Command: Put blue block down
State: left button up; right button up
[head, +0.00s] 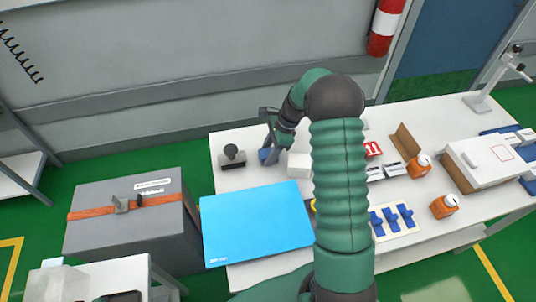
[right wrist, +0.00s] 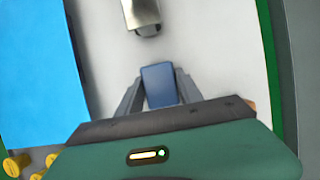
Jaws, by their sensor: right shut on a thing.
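The blue block (right wrist: 161,87) is between the two fingers of my right gripper (right wrist: 158,95) in the right wrist view, and the fingers are shut on it. In the head view the block (head: 265,155) is a small dark blue patch at the tip of my right gripper (head: 270,148), over the white table (head: 219,185). I cannot tell whether the block touches the table. My right forearm covers the middle of the table. My left gripper does not show.
A black-handled stamp (head: 232,155) stands left of the block. A light blue mat (head: 255,222) lies at the front. A grey case (head: 130,235) is at the left.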

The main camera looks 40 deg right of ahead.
jog(key=shift+f, duration=0.15)
jog(key=o, duration=1.3)
